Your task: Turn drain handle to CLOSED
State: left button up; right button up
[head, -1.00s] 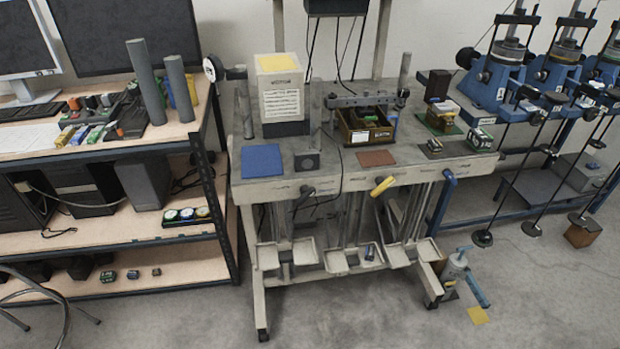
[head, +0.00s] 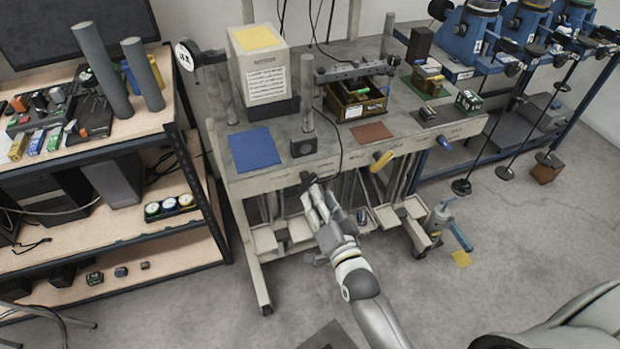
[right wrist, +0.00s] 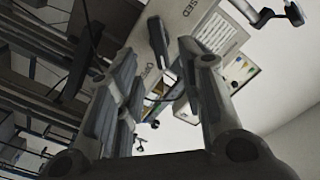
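A black lever handle (head: 307,181) sits on the front edge of the grey workbench (head: 330,163), left of a yellow handle (head: 381,161) and a blue handle (head: 444,143). The head view labels are too small to read, so I cannot tell which is the drain handle. My right gripper (head: 313,193) is at the black handle. In the right wrist view the fingers are apart, and the black handle (right wrist: 158,42) shows between and beyond the fingertips. I cannot tell if they touch it. Printed letters "SED" show beside it. My left gripper is out of view.
A blue mat (head: 253,150) and a white box (head: 264,75) are on the bench above the black handle. Small trays (head: 298,229) hang below. A shelf (head: 130,240) stands at left, blue presses (head: 480,50) at right. Floor in front is mostly clear.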

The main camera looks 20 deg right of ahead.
aim_at(310, 184)
jog(key=w, duration=0.6)
jog(key=shift+w+a+p, duration=0.2)
jog(key=shift+w+p, duration=0.15)
grip_shut()
